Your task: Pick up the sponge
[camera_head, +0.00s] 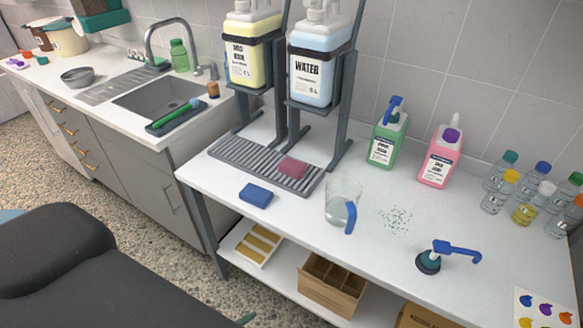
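A blue block that looks like a sponge (256,195) lies flat on the white table near its front left edge, just in front of the drip tray. A dark pink block (292,167), also sponge-like, lies on the right part of the grey slatted drip tray (235,158). The view does not settle which one is the task's sponge. Neither of my grippers is in view, and nothing is seen touching either block.
A clear pitcher (341,190) stands right of the blue block. Dispenser stands (344,110) rise behind it. A loose pump head (429,262), green bottle (388,140), pink bottle (440,155) and small bottles are farther right. Table in front of the pitcher is clear.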

